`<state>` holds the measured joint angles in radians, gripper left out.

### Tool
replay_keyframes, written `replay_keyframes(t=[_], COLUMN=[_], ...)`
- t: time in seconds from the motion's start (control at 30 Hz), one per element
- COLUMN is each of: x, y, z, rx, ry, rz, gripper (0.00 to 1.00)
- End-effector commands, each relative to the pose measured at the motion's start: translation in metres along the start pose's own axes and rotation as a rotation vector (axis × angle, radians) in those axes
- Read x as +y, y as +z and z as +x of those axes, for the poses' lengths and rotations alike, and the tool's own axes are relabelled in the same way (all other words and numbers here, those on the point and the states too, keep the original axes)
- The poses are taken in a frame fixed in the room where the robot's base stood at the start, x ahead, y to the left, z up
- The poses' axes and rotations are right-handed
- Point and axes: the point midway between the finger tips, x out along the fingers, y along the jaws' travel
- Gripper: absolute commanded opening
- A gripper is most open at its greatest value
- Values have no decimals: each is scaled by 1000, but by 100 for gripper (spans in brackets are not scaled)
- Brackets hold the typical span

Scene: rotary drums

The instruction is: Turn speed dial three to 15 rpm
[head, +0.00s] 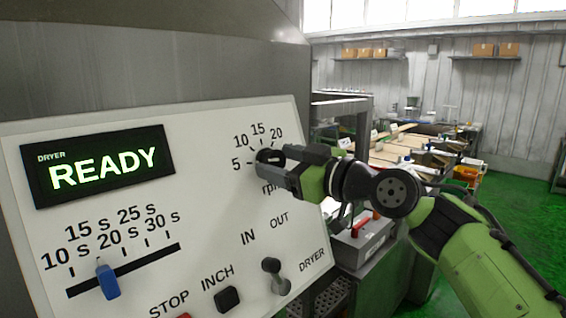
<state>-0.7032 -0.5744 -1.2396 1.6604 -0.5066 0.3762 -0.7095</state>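The speed dial (268,155) is a dark round knob at the upper right of the white panel (205,200), with marks 5, 10, 15 and 20 around it and "rpm" partly hidden below. My gripper (272,165) is at the dial, its fingers overlapping the knob's front and right side. My gripper hides most of the knob, so its pointer and setting cannot be read. Whether the fingers are shut on the knob or only beside it cannot be told.
On the panel are a green READY display (98,165), a slider with a blue handle (107,280), an INCH button (227,299) and an IN/OUT lever (273,275). A grey box with a red handle (362,230) stands right of the panel. Green floor lies open at right.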

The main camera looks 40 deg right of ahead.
Motion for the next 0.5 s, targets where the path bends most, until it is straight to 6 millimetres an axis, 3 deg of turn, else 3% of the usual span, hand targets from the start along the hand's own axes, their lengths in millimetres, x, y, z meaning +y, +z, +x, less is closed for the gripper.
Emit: replay_keyframes(t=[0.03,0.3,0.5], x=[0,0,0], y=[0,0,0], z=[0,0,0], rx=[0,0,-1], ry=[0,0,4], rz=[0,0,9], gripper=[57,15,13])
